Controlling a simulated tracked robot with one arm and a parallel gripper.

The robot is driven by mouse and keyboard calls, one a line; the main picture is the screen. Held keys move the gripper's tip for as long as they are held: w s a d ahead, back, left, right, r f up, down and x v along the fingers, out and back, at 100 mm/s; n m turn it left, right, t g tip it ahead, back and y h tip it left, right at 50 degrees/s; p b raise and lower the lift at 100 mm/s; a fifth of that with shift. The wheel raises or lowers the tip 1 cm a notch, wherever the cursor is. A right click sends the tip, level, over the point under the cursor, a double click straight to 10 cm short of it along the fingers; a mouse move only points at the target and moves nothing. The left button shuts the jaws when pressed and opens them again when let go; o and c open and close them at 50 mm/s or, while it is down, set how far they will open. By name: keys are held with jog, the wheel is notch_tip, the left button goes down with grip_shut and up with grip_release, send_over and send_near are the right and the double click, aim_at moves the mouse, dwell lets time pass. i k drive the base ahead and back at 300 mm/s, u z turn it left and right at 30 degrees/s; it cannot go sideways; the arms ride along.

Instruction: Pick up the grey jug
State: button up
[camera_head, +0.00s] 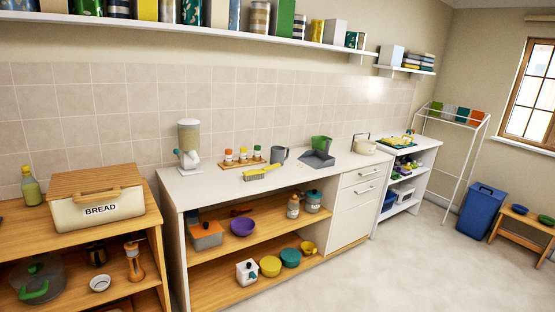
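A small grey jug (278,156) stands upright on the white worktop, near the tiled wall. Its handle seems to point left. My gripper is not in view.
A cereal dispenser (189,147) stands at the worktop's left end. A bread bin (98,208) sits on the wooden unit at left. The floor (400,270) in front is clear.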

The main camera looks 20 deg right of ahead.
aim_at(278, 153)
jog(key=z, duration=0.8)
jog(key=i, duration=1.6)
jog(key=z, duration=0.7)
jog(key=i, duration=1.5)
jog(key=u, duration=0.9)
jog(key=i, duration=1.4)
jog(key=u, duration=0.85)
jog(key=k, duration=0.9)
jog(key=u, duration=0.2)
jog(key=i, duration=0.5)
jog(key=z, duration=0.05)
